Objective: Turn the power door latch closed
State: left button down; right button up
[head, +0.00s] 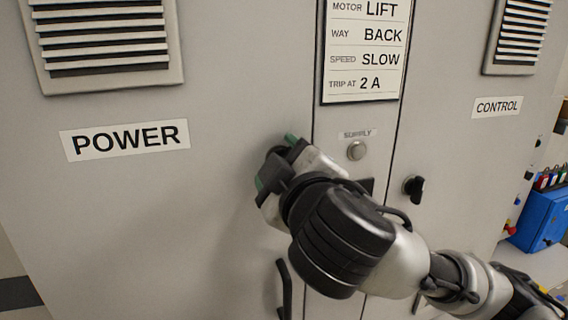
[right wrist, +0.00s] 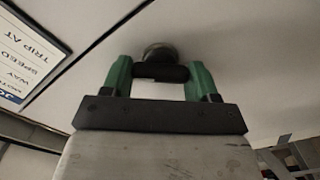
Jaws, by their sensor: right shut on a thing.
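The power door (head: 120,220) is a flat grey cabinet door with a POWER label (head: 125,140); it looks flush with the middle panel. Its latch (right wrist: 162,73) is a dark bar on a round base, seen in the right wrist view. My right gripper (head: 275,160) is at the right edge of the door. Its green fingers are shut on the latch, one at each end of the bar in the right wrist view (right wrist: 160,76). In the head view the gripper mostly hides the latch, so its angle is hard to tell there. My left gripper is not in view.
A black pull handle (head: 285,290) is below my right gripper. The CONTROL door's black latch (head: 413,188) is to the right. A blue bin (head: 540,220) stands at the far right.

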jog(key=n, duration=0.4)
jog(key=shift+n, duration=0.3)
jog(key=shift+f+n+p, duration=0.15)
jog(key=shift+n+p, duration=0.2)
jog(key=shift+n, duration=1.15)
jog(key=o, duration=0.9)
